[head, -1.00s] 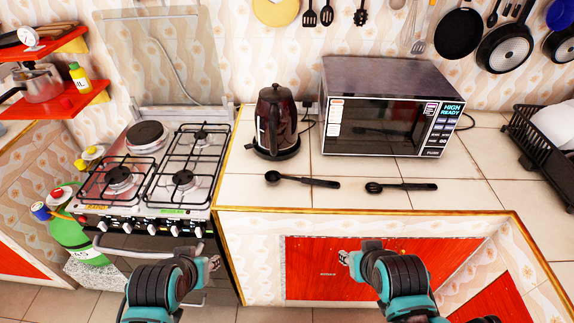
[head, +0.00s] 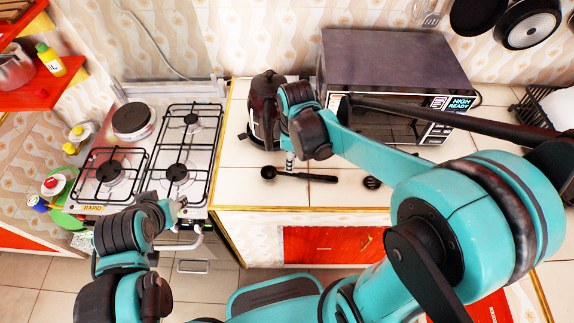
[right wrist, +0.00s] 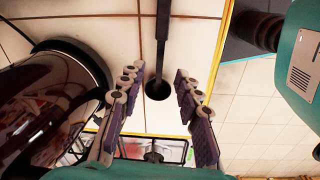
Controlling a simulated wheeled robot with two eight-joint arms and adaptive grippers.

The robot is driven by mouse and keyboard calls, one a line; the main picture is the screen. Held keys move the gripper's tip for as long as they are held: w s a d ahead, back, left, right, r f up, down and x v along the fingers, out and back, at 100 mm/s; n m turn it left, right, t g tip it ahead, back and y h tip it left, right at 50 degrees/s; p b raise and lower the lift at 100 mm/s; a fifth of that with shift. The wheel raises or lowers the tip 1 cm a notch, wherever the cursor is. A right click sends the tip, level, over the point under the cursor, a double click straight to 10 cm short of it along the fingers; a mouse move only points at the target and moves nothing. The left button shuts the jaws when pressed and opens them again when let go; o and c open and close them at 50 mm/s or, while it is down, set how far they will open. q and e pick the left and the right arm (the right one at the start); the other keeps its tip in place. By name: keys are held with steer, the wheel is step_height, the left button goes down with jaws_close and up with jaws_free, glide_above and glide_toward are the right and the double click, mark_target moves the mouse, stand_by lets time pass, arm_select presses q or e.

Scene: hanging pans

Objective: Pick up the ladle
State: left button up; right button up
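A black ladle (head: 298,175) lies on the tiled counter in front of the kettle, bowl to the left and handle to the right. It also shows in the right wrist view (right wrist: 162,42), its handle running up from the round bowl. My right gripper (head: 289,160) is above the ladle near its bowl. In the right wrist view my right gripper (right wrist: 160,73) is open and empty, its two fingers on either side of the bowl and lower handle. My left gripper (head: 180,204) is low in front of the stove; its finger opening is too small to tell.
A dark kettle (head: 264,110) stands just behind the ladle, close to my right gripper. A microwave (head: 395,70) is at the back. The stove (head: 150,150) is to the left.

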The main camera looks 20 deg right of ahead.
mark_target(290, 174)
steer(key=shift+w+a+f+n+g+p, duration=0.25)
steer(key=shift+w+n+g+p, duration=0.2)
steer(key=shift+n, duration=0.25)
step_height(290, 174, down, 8)
steer(key=b, duration=0.3)
steer(key=shift+s+d, duration=0.1)
steer(key=shift+d, duration=0.05)
steer(key=shift+r, duration=0.1)
jaws_close()
